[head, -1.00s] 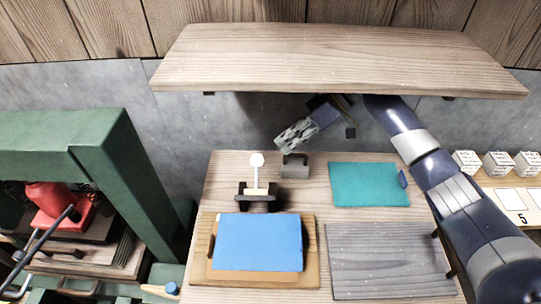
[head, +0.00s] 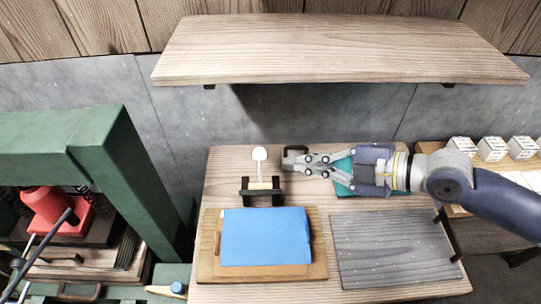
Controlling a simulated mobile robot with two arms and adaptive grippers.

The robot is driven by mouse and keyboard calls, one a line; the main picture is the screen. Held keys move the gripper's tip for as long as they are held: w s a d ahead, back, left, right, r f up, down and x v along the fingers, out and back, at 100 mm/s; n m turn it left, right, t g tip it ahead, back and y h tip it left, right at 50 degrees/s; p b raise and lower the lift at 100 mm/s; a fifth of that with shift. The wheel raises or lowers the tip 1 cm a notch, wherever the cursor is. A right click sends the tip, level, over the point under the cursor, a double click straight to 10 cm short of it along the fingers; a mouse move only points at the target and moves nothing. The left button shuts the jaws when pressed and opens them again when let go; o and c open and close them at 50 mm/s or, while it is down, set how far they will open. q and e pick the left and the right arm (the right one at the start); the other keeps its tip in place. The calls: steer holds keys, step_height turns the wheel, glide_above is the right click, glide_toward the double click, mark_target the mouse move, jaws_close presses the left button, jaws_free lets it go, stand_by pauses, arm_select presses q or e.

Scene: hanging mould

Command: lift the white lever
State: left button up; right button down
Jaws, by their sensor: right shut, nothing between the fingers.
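The white lever (head: 259,163) stands upright in a dark bracket (head: 262,197) near the back of the wooden table, its round white knob on top. My right gripper (head: 300,163) reaches in from the right, low over the table, its fingers pointing left. It is shut and empty, and its tips are a short way right of the lever, apart from it. The tips are by a small grey block with a dark handle (head: 293,153) and partly hide it. My left gripper is not in view.
A blue pad on a wooden board (head: 203,262) lies in front of the bracket. A grey slatted board (head: 390,250) lies at the right. A teal sheet (head: 343,181) is partly under my arm. A wooden shelf (head: 335,50) overhangs the back. A green frame (head: 120,190) stands left.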

steer(key=p, duration=0.5)
glide_above(260, 171)
steer(key=s+d, duration=0.2)
steer(key=s, duration=0.1)
step_height(260, 171, down, 4)
steer(key=shift+s+r, duration=0.15)
steer(key=shift+r, duration=0.1)
steer(key=shift+w+a+f, duration=0.15)
steer(key=shift+w+f, duration=0.6)
steer(key=shift+w, duration=0.1)
steer(key=shift+w+a+f, duration=0.1)
steer(key=shift+w+f, duration=0.5)
steer(key=shift+m+g, duration=0.7)
steer(key=shift+g, duration=0.2)
steer(key=w+b, duration=0.2)
steer(key=b, duration=0.1)
steer(key=w+f+b, duration=0.1)
steer(key=w+b, duration=0.1)
steer(key=b, duration=0.1)
steer(key=shift+w, duration=0.15)
steer(key=shift+r+b, duration=0.2)
steer(key=shift+b, duration=0.1)
